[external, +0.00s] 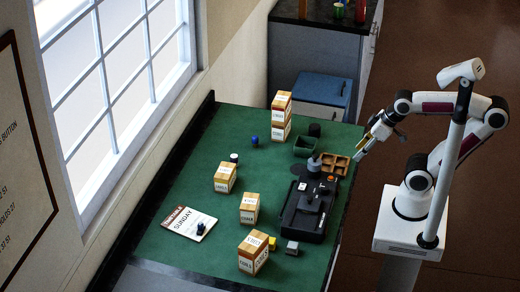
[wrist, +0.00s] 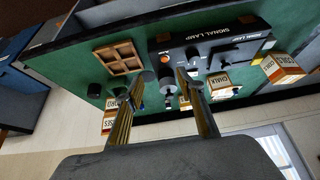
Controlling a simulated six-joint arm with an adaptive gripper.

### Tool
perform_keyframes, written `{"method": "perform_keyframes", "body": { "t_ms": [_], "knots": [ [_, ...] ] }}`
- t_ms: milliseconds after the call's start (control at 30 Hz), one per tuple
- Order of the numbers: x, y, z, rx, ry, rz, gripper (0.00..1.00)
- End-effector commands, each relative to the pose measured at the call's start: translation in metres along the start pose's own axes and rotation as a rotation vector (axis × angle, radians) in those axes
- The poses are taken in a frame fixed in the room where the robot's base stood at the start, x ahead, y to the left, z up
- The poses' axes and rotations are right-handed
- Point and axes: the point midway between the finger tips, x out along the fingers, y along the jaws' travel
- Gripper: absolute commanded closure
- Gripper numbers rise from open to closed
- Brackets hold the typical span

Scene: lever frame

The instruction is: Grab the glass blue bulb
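The blue bulb (external: 254,140) is a small dark-blue round thing on the green table in the external view, left of the green bin. In the wrist view a small blue spot (wrist: 141,106) shows beside the left finger; it may be the bulb, mostly hidden. My gripper (external: 362,152) hangs at the right edge of the table, well apart from the bulb. In the wrist view my gripper (wrist: 160,77) has its two fingers spread with nothing held between them.
A stack of two boxes (external: 281,116) stands behind the bulb. The green bin (external: 304,147), wooden tray (external: 336,165) and black signal lamp unit (external: 306,210) lie between my gripper and the left side.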

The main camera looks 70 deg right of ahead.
Motion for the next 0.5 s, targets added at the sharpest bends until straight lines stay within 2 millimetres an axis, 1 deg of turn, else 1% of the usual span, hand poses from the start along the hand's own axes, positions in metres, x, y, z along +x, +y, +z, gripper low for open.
{"method": "perform_keyframes", "body": {
  "t_ms": [167,500],
  "knots": [
    [0.013,0.000,-0.025,0.016,0.029,-0.007,0.62],
    [0.052,0.005,-0.089,0.070,0.122,-0.015,0.62]
  ]
}}
